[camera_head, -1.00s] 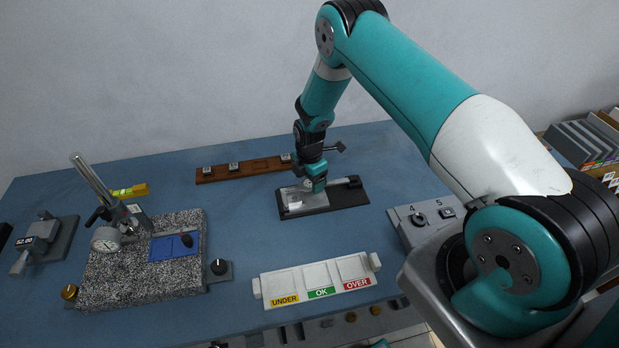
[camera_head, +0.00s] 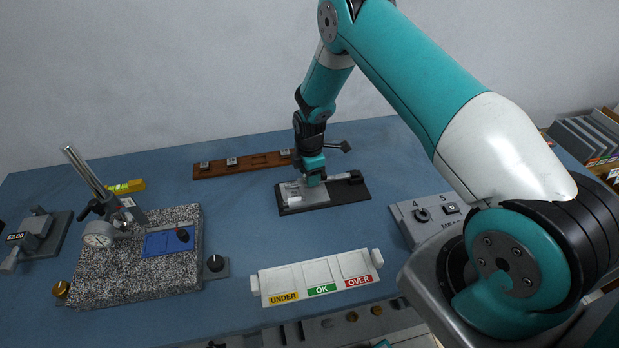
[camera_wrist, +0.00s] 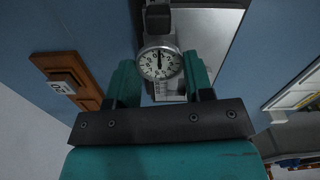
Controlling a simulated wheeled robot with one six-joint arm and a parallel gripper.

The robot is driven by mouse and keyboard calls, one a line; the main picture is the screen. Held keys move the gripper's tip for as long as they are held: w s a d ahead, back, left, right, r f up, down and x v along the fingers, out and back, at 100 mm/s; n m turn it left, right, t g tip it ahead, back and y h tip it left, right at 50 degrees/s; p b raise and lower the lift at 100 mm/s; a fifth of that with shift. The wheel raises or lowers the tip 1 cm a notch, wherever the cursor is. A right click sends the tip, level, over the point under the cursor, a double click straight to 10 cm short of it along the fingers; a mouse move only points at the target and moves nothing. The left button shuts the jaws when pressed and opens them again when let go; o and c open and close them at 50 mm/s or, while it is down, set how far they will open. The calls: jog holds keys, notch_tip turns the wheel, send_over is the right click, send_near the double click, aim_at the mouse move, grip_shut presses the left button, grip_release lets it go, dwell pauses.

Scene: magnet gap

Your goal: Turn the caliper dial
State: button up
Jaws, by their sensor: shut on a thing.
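The caliper lies on a dark rectangular base (camera_head: 348,194) at the back middle of the table. Its pale jaw end (camera_head: 291,190) shows to the left of my gripper, and its beam end shows to the right. My gripper (camera_head: 313,180) is down at the caliper, which hides part of it. In the wrist view, the round white caliper dial (camera_wrist: 159,63), with black numbers and a needle pointing near the top, sits between the two teal fingers of my gripper (camera_wrist: 160,82). The fingers are shut on the dial, one on each side.
A brown wooden rack (camera_head: 214,169) with small blocks stands behind, left of the gripper. A white sorting tray (camera_head: 318,278) labelled UNDER, OK and OVER lies in front. A granite stand (camera_head: 125,270) is at left, and a grey numbered panel (camera_head: 407,222) at right.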

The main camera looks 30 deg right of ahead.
jog(key=shift+m+b, duration=1.2)
jog(key=shift+m, duration=0.7)
jog(key=o, duration=0.9)
jog(key=shift+o, duration=0.2)
jog(key=shift+r, duration=0.15)
notch_tip(320, 180, up, 17)
jog(key=b, duration=0.4)
jog(key=shift+r, duration=0.1)
